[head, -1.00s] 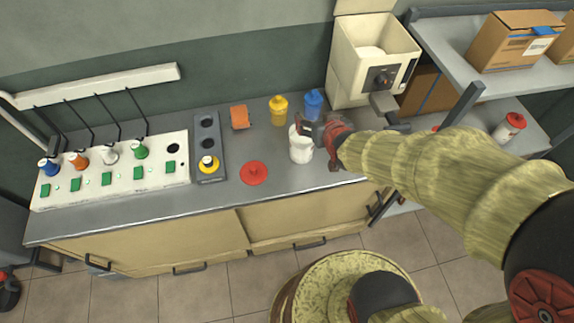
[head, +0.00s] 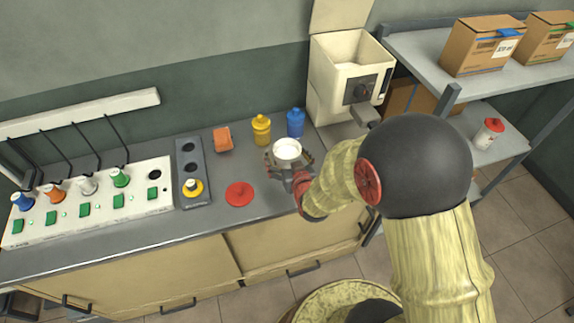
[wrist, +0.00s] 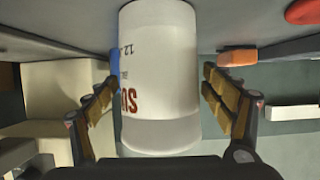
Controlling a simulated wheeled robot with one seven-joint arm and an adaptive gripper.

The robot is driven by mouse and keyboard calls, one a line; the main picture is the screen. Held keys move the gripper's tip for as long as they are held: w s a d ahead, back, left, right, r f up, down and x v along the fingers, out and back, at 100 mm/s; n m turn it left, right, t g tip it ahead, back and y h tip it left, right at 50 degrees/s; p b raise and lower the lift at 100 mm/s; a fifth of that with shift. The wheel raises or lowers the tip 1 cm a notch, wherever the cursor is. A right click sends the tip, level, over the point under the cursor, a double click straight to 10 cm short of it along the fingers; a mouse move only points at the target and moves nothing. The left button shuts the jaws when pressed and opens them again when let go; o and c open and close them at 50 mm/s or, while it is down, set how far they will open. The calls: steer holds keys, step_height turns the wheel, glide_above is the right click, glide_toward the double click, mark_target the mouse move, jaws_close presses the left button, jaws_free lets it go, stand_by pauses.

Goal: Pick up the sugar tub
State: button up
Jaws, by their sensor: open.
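The sugar tub is a white cylinder (head: 287,151) standing without a lid on the grey counter, its round top showing in the head view. In the wrist view the tub (wrist: 160,75) fills the middle, with red lettering partly visible on its side. My gripper (head: 289,164) is at the tub, its fingers spread on either side. In the wrist view the fingers of my gripper (wrist: 160,95) stand left and right of the tub with a gap on each side. A red round lid (head: 240,194) lies flat on the counter to the left of the tub.
A yellow bottle (head: 261,130) and a blue bottle (head: 296,122) stand behind the tub. An orange block (head: 222,139) lies farther left. A cream machine (head: 347,80) stands at the back right. A panel with coloured bottles (head: 90,200) takes up the left counter.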

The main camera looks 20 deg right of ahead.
mark_target(284, 153)
steer(key=b+x, duration=0.1)
steer(key=x, duration=0.2)
steer(key=shift+w+f, duration=0.15)
steer(key=shift+f, duration=0.15)
steer(key=shift+c, duration=1)
steer(key=c, duration=1.5)
steer(key=shift+r, duration=0.15)
steer(key=shift+c, duration=0.7)
